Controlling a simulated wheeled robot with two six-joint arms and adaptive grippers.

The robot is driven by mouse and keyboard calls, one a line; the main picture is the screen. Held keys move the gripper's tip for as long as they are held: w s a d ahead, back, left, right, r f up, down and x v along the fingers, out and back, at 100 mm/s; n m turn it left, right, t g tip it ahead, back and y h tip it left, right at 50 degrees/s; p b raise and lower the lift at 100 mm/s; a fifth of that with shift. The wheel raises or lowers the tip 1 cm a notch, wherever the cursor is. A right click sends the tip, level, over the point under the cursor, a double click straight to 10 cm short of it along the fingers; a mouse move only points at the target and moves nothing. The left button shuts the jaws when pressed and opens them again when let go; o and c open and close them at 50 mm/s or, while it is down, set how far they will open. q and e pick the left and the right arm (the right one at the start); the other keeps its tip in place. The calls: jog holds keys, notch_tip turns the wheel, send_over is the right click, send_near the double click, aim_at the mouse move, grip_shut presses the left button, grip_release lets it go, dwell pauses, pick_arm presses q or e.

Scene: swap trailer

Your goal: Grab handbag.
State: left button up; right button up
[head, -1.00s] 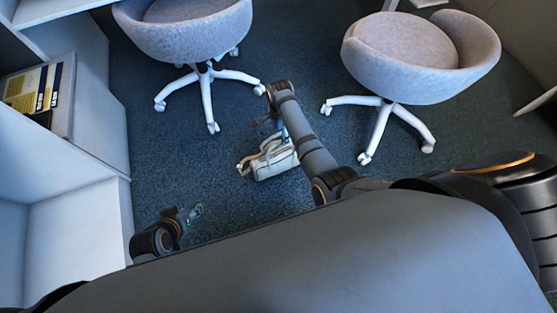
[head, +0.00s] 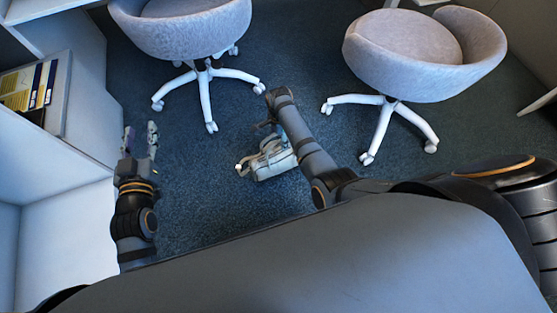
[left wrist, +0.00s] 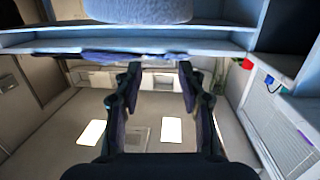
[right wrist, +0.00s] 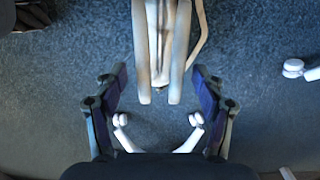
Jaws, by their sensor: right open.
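The handbag (head: 275,164) is pale cream-white and lies on the dark carpet in the middle of the head view. In the right wrist view, its long pale handles (right wrist: 160,45) reach down from the top between my fingers. My right gripper (right wrist: 160,70) is open, with one finger on either side of the handles and a visible gap on both sides. In the head view, its forearm partly hides it just above the bag. My left gripper (head: 140,130) is open and empty, left of the bag beside the white cabinet; its spread fingers also show in the left wrist view (left wrist: 160,67).
Two grey swivel chairs (head: 188,27) and (head: 425,60) with white wheeled legs stand beyond the bag. A white shelf unit (head: 75,190) with booklets (head: 30,90) lines the left side. Carpet (head: 195,185) is clear between the bag and my left arm.

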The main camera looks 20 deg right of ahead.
pick_arm(q)
jog(key=r, duration=0.1)
jog(key=r+t, duration=0.1)
jog(key=r, duration=0.1)
jog(key=shift+w+r+t, duration=0.25)
jog(key=shift+w+t, duration=0.05)
pick_arm(e)
jog(key=shift+f, duration=0.3)
jog(key=shift+c, duration=0.4)
jog(key=shift+r, duration=0.1)
grip_shut()
